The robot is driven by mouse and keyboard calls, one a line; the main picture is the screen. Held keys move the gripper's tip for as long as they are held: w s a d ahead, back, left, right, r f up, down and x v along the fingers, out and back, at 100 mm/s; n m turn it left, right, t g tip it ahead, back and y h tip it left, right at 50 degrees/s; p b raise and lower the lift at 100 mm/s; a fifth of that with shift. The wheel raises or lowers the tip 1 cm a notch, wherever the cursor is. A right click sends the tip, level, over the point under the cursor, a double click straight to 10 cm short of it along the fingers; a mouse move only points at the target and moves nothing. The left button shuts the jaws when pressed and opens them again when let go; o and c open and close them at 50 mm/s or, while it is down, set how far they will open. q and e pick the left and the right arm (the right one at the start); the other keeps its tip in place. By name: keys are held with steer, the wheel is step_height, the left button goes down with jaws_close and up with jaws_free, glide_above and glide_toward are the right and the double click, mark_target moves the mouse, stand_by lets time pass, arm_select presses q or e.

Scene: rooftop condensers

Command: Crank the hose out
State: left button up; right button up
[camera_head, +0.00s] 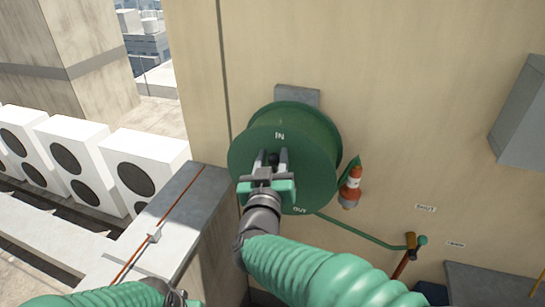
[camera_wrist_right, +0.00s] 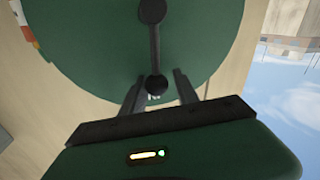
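The green hose reel (camera_head: 315,140) is mounted on the beige wall, with "IN" at the top of its face and "OUT" lower down. In the right wrist view, its dark crank arm (camera_wrist_right: 154,45) runs from the hub to a round knob (camera_wrist_right: 156,84). My right gripper (camera_head: 270,157) is in front of the reel face; its fingers (camera_wrist_right: 158,84) are on either side of the knob, apart, with gaps visible. Contact is not clear. A green hose (camera_head: 360,232) runs from the reel's bottom to the right. My left gripper shows only partly at the bottom edge, fingers hidden.
An orange and white nozzle-like piece (camera_head: 351,184) hangs beside the reel. A brass fitting (camera_head: 411,241) is at the lower right. A grey box (camera_head: 522,115) juts from the wall. A low parapet (camera_head: 165,215) and white condensers (camera_head: 140,165) lie left.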

steer(key=shift+w+d+f, duration=0.1)
steer(key=shift+d+f, duration=0.05)
steer(key=shift+d, duration=0.1)
steer(key=c, duration=0.8)
jaws_close()
steer(key=shift+a+f, duration=0.1)
steer(key=shift+f, duration=0.05)
